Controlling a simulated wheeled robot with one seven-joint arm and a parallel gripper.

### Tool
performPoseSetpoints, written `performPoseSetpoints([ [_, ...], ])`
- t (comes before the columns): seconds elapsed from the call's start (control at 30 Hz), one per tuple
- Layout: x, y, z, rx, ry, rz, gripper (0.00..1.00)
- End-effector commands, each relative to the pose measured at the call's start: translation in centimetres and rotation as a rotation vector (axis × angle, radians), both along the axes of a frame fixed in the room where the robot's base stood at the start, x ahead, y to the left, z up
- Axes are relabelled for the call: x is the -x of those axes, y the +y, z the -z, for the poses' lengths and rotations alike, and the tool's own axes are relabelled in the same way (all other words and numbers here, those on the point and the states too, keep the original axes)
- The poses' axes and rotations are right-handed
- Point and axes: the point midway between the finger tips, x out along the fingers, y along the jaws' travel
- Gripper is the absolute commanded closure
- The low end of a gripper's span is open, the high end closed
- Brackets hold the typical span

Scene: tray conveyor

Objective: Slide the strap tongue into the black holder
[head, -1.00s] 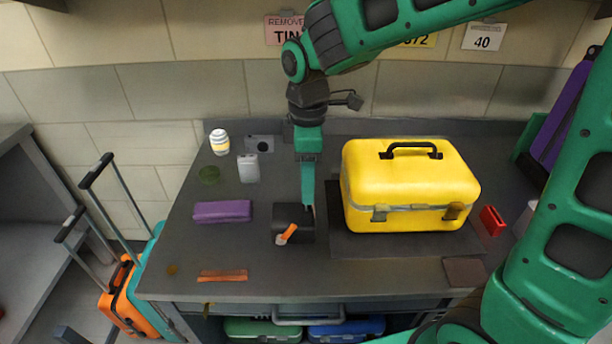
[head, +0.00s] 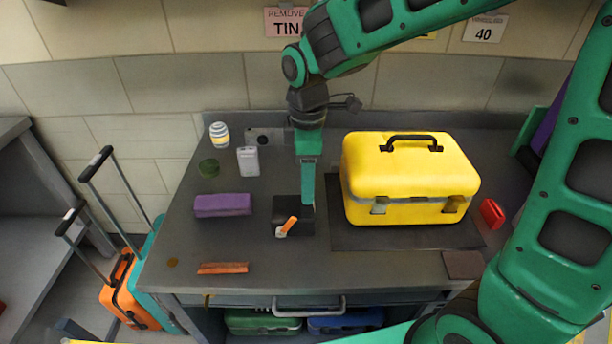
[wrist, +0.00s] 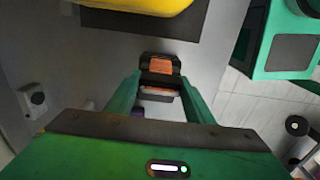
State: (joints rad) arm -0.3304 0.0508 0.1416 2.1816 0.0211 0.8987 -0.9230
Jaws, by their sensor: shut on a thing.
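The black holder (head: 306,222) stands on the dark table, left of the yellow case. An orange strap piece with a pale end (head: 288,226) shows at the holder's front left, tilted. In the wrist view, orange (wrist: 159,67) shows within the black holder (wrist: 160,57), just beyond my fingertips. My gripper (head: 308,203) points down at the holder's back right. In the wrist view, my gripper (wrist: 158,90) is shut on a pale-edged orange piece, seemingly the strap tongue (wrist: 158,93). How far the tongue sits in the holder is hidden.
The yellow case (head: 410,180) stands close right of my gripper on a dark mat (head: 385,238). A purple box (head: 222,205) and a flat orange strip (head: 222,268) lie to the left. A red item (head: 492,213) lies right of the case. The front left tabletop is mostly clear.

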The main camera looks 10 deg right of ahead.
Motion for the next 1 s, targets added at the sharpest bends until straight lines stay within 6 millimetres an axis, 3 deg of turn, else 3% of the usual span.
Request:
performPoseSetpoints([
  [0.2,0.0,0.0,0.5,0.001,0.001,0.000,0.76],
  [0.23,0.0,0.0,0.5,0.000,0.001,0.000,0.47],
  [0.3,0.0,0.0,0.4,0.000,0.000,0.000,0.31],
  [0.67,0.0,0.0,0.1,0.000,-0.001,0.000,0.30],
  [0.83,-0.1,0.0,-1.9,-0.001,-0.004,0.000,0.30],
  [1.0,-0.2,0.0,-5.2,-0.001,-0.003,0.000,0.30],
])
